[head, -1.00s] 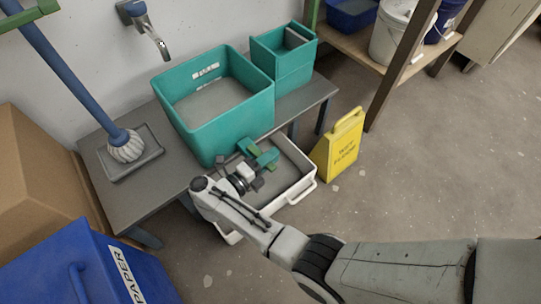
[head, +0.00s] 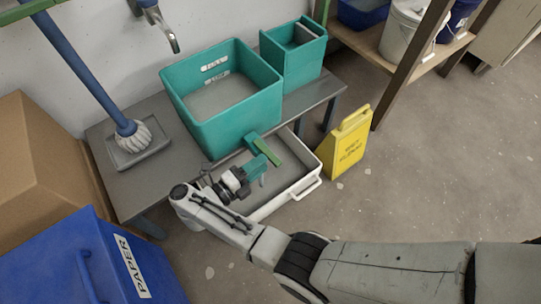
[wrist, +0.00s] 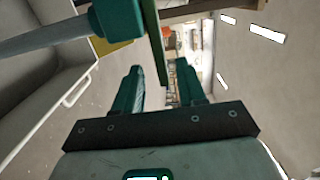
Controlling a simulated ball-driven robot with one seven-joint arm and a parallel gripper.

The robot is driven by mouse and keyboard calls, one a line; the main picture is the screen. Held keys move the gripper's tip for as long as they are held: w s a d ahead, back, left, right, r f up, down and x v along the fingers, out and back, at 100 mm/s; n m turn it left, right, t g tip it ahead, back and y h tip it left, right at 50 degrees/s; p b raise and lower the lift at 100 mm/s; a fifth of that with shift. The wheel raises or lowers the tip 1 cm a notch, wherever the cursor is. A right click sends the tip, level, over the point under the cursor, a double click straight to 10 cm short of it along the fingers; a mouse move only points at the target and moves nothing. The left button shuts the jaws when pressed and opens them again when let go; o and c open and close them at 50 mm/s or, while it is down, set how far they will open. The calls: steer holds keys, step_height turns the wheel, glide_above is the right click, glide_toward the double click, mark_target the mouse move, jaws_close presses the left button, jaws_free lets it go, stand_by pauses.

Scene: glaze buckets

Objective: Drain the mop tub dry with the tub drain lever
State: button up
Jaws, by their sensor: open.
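The mop tub (head: 240,125) is a teal open tub standing on a grey bench, with two white labels on its inner back wall. A flat grey surface shows low inside; I cannot tell water from bare floor. The green drain lever (head: 268,151) is at the tub's front; in the wrist view the lever (wrist: 154,42) hangs from a teal valve body (wrist: 118,18) on a grey pipe. My gripper (head: 258,171) is open and empty just below and left of the lever. In the wrist view, the lever's end shows between and above the fingertips (wrist: 160,82); contact is unclear.
A white handled basin (head: 309,187) sits on the floor below the lever. A yellow wet-floor sign (head: 343,150) stands to its right. A smaller teal tub (head: 293,62), a mop (head: 128,128) and a blue paper bin (head: 75,265) are nearby.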

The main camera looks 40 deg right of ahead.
steer(key=shift+s+a, duration=0.1)
steer(key=shift+a, duration=1.95)
